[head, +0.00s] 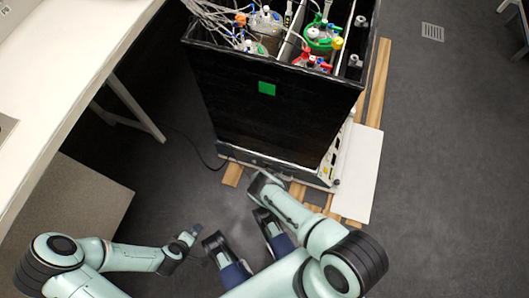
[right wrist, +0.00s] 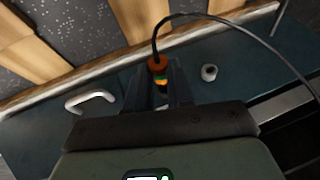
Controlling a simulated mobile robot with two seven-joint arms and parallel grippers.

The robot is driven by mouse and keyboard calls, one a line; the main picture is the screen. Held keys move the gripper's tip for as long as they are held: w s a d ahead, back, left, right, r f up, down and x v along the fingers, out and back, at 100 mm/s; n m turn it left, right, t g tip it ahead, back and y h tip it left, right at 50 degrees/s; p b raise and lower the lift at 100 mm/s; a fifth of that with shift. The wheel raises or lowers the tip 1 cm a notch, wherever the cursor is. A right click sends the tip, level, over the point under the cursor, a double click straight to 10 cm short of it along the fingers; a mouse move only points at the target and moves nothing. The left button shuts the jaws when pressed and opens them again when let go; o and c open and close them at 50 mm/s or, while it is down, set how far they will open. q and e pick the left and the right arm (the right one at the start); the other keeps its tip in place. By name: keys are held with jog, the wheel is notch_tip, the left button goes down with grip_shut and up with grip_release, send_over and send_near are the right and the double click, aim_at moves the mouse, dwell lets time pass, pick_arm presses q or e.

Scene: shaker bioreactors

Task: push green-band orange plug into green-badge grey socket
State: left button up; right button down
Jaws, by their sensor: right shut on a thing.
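The orange plug (right wrist: 157,63) with its green band (right wrist: 160,76) is between the dark fingers of my right gripper (right wrist: 162,88) in the right wrist view. The fingers are shut on it, and a black cable curves away from its top. In the head view the right gripper (head: 262,178) is small and close to the lower front of the black shaker unit. A green badge (head: 267,88) is on that unit's dark wall. I cannot make out the grey socket that goes with it. My left gripper (head: 196,230) is low, apart from the unit; its jaws are too small to read.
In the right wrist view a white handle (right wrist: 90,100) and a grey round fitting (right wrist: 208,72) are on the dark panel beside the plug. A wooden pallet (head: 376,85) lies under the unit. A white bench (head: 75,65) stands left; the floor at right is clear.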

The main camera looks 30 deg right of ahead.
jog(key=shift+s+a, duration=0.95)
jog(key=shift+a, duration=0.2)
